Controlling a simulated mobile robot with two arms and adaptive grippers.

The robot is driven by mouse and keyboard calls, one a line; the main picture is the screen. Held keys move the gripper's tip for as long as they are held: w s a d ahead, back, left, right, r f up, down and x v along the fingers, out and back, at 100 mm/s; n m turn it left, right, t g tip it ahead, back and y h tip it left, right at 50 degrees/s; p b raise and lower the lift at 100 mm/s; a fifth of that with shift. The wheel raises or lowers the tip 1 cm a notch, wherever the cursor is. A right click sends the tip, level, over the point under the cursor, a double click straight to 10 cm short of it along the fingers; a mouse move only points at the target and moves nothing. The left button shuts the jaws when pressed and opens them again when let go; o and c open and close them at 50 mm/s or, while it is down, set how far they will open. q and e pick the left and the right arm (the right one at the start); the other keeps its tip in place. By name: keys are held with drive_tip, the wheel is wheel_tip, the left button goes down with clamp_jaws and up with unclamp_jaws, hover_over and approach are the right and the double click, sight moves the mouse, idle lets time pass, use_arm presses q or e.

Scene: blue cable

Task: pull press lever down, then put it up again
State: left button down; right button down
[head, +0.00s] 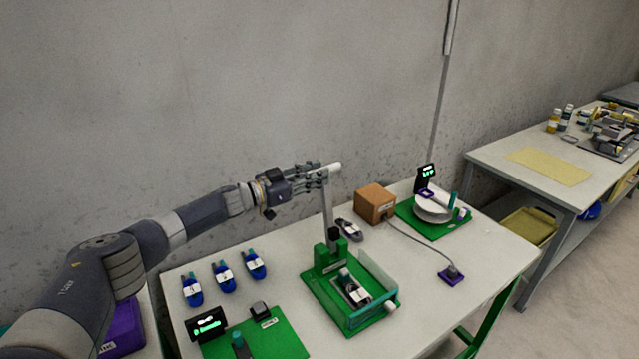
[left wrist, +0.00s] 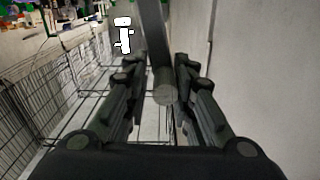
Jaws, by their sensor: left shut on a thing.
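The press (head: 330,268) is green and stands on the white table, with a clear guard and a small labelled part on its base. Its grey lever (head: 327,215) stands nearly upright and ends at the top in a pale handle (head: 335,167). My left gripper (head: 318,173) is at the top of the lever, shut on the handle. In the left wrist view the lever bar (left wrist: 153,40) runs between the two fingers, and the handle's round end (left wrist: 165,95) shows there. My right gripper is in neither view.
Several blue connectors (head: 223,277) lie left of the press. A green board with a display (head: 208,323) is at front left. A brown box (head: 375,203) and a green station with a white disc (head: 433,209) stand to the right. A wall (head: 200,90) is behind.

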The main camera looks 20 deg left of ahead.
use_arm(q)
drive_tip(key=shift+w+a+r, duration=0.2)
drive_tip(key=shift+w+a, duration=0.4)
drive_tip(key=shift+a, duration=0.3)
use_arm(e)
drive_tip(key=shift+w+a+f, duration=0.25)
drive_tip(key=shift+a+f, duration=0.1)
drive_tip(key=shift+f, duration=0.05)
use_arm(q)
drive_tip(key=c, duration=1.5)
unclamp_jaws()
drive_tip(key=shift+w, duration=0.2)
drive_tip(key=shift+s+d+f, duration=0.15)
drive_tip(key=shift+s+f, duration=0.05)
drive_tip(key=shift+s, duration=0.05)
drive_tip(key=shift+f, duration=0.1)
